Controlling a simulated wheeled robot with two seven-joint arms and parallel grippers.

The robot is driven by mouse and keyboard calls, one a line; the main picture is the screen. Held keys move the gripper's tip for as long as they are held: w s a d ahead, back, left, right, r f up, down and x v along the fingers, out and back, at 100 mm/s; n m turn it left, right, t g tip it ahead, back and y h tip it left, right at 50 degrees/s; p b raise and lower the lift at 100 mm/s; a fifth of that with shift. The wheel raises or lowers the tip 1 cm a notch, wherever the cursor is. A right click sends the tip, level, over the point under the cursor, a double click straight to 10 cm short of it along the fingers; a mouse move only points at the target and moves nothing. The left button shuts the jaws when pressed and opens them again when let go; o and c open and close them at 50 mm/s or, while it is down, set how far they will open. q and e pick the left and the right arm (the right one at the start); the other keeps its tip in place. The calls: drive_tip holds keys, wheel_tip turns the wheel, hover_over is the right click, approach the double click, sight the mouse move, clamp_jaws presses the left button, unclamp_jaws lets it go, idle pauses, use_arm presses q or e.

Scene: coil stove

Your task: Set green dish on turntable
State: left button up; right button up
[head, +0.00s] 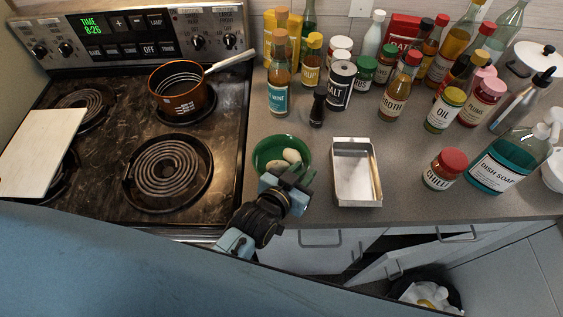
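The green dish (259,151) is a round bowl on the counter, just right of the stove, with a few pale, egg-like items (291,156) in it. My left gripper (296,176) is at the dish's front right rim and covers part of it. Its fingers overlap the rim in the picture; I cannot tell whether they are open or shut, or touching the dish. I cannot make out a turntable in this view. My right gripper is not in view.
An empty metal tray (355,146) stands close to the right of the dish. Several bottles and jars crowd the counter behind, including a salt container (340,86). A copper pan (182,101) sits on the stove. A chili jar (444,169) and dish soap (505,165) stand at right.

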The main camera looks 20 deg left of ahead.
use_arm(q)
clamp_jaws()
drive_tip(key=shift+s+f, duration=0.15)
drive_tip(key=shift+f, duration=0.1)
idle(0.9)
